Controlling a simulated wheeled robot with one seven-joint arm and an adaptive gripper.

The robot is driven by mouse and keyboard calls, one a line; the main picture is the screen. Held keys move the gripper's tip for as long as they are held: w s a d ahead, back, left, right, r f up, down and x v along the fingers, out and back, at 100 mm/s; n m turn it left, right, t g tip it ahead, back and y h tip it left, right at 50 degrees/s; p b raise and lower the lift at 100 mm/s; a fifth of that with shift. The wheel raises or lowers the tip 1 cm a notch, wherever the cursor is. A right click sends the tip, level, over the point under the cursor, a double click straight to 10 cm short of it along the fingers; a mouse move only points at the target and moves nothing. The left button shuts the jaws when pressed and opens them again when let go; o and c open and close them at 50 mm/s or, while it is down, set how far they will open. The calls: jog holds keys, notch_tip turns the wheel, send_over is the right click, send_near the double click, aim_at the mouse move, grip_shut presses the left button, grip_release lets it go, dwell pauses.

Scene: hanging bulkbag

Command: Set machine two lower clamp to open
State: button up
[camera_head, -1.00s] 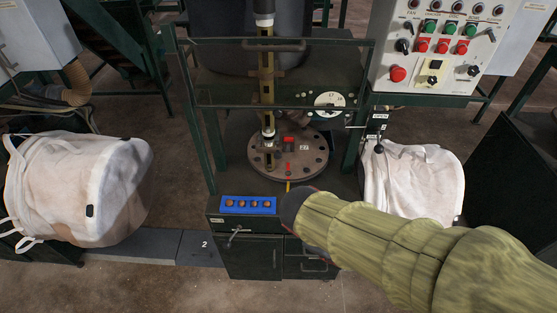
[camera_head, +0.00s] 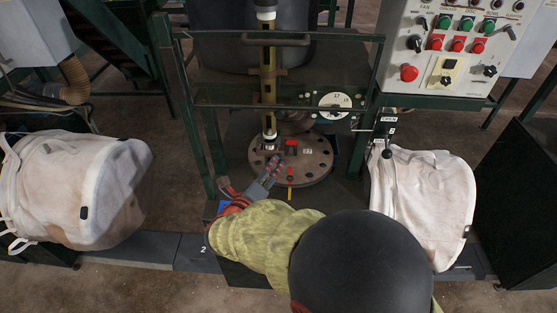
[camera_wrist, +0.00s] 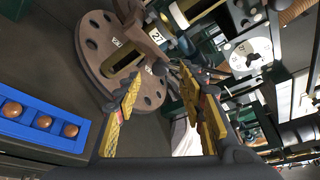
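Machine two, with a "2" on the plinth at its lower left, has a round bolted plate (camera_head: 318,165) with red parts on it. A vertical post (camera_head: 268,80) rises above the plate. A black-knobbed lever (camera_head: 387,152) stands at the right beside a label plate (camera_head: 386,126) whose top word looks like "OPEN". I cannot tell which part is the lower clamp. My gripper (camera_head: 274,165) is over the plate's front left edge, left of the red parts. In the wrist view my gripper (camera_wrist: 163,68) has its yellow fingers apart, nothing between them; the plate (camera_wrist: 92,62) is beyond.
A control panel (camera_head: 455,50) is at upper right. A green guard rail (camera_head: 275,107) crosses the machine. A blue button strip (camera_wrist: 40,122) is at the wrist view's left, mostly hidden by my arm in the head view.

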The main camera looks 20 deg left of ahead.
jog(key=shift+b+x, duration=1.1)
jog(key=shift+x, duration=2.3)
jog(key=shift+c, duration=0.8)
jog(key=shift+f, duration=0.1)
grip_shut()
